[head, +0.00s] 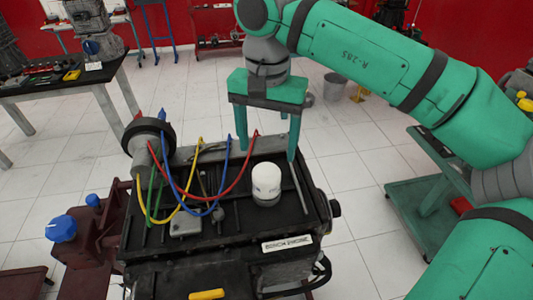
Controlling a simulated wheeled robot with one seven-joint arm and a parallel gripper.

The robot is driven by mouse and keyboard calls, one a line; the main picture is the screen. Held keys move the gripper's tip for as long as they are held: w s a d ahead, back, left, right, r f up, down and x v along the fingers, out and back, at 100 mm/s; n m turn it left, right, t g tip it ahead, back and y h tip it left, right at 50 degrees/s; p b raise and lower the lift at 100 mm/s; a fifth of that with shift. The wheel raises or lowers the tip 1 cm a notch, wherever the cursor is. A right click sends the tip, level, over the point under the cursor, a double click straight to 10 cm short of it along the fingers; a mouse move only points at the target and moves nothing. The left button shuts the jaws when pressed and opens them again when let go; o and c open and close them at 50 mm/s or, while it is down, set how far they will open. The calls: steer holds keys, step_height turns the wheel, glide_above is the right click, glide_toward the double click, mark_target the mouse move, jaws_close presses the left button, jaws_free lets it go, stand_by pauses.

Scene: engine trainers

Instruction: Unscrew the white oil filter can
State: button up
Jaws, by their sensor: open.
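The white oil filter can (266,182) stands upright on the black top of the engine trainer (240,226), right of the coloured cables. My gripper (267,148) is green, points down and has its two fingers wide apart. It appears above and behind the can in the head view, with nothing between the fingers. The left fingertip shows near the red cable, and the right fingertip near the engine's right edge. The exact gap between fingers and can cannot be told from this view.
Red, blue, yellow and green cables (184,209) arch over the engine's left half from a round black part (149,137). A dark table (60,86) with tools stands at far left. A green cart (425,205) stands at right. White tiled floor lies open behind.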

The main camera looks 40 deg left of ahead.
mark_target(266, 169)
steer(key=shift+r, duration=0.25)
steer(key=m, duration=1.3)
steer(key=shift+s+m, duration=0.1)
steer(key=shift+m, duration=0.2)
steer(key=m, duration=1.3)
step_height(266, 169, down, 11)
steer(key=shift+r, duration=0.1)
